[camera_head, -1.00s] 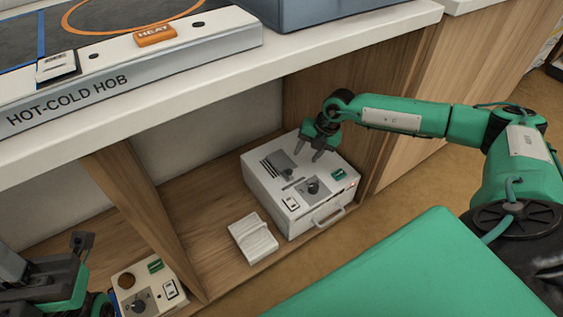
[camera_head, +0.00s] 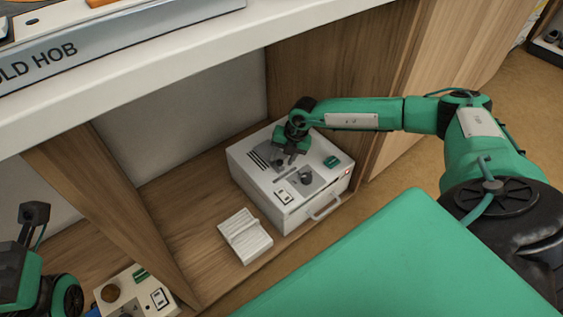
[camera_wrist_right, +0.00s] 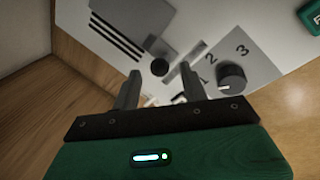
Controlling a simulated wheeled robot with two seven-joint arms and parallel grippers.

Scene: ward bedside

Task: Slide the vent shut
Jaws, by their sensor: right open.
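The vent is on top of a white box (camera_head: 262,195) on the cabinet shelf. Its dark slots (camera_wrist_right: 118,38) show uncovered in the right wrist view, beside a grey slide plate (camera_wrist_right: 150,20). A small dark knob (camera_wrist_right: 160,67) stands by the plate. My right gripper (camera_head: 291,157) is over the box top, open. In the right wrist view its two fingertips (camera_wrist_right: 160,73) are on either side of the knob, with nothing gripped; contact is not clear. Part of my left arm shows at the lower left of the head view; its fingers cannot be made out.
A rotary dial (camera_wrist_right: 231,77) with numbers sits near the vent. A white ribbed block (camera_head: 245,236) lies left of the box. A smaller panel (camera_head: 135,293) with a dial stands at lower left. The worktop (camera_head: 190,62) overhangs the shelf, and wooden dividers (camera_head: 115,205) flank it.

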